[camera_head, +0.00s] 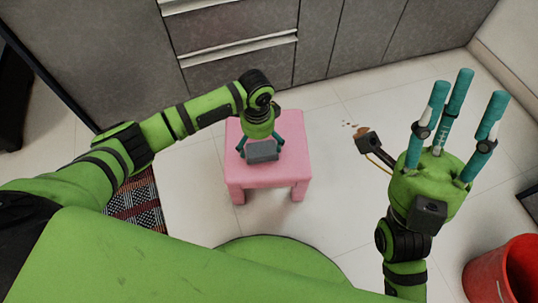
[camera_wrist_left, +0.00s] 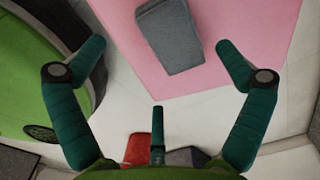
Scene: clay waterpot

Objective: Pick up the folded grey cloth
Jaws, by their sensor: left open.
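The folded grey cloth (camera_head: 262,152) lies on top of a pink stool (camera_head: 285,172). In the left wrist view the cloth (camera_wrist_left: 170,35) is a grey block near the top middle, on the pink seat (camera_wrist_left: 235,70). My left gripper (camera_head: 261,147) is over the stool, pointing down, its fingers spread to either side of the cloth in the head view. In the wrist view its fingers are wide apart with nothing between them, and the cloth lies beyond the fingertips. My right gripper (camera_head: 462,102) is raised at the right, fingers spread and empty.
Grey cabinets (camera_head: 235,60) stand behind the stool. A red bucket (camera_head: 487,272) is at the lower right. A patterned mat (camera_head: 138,205) lies on the floor at the left. Small brown bits (camera_head: 360,132) lie on the pale tiles.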

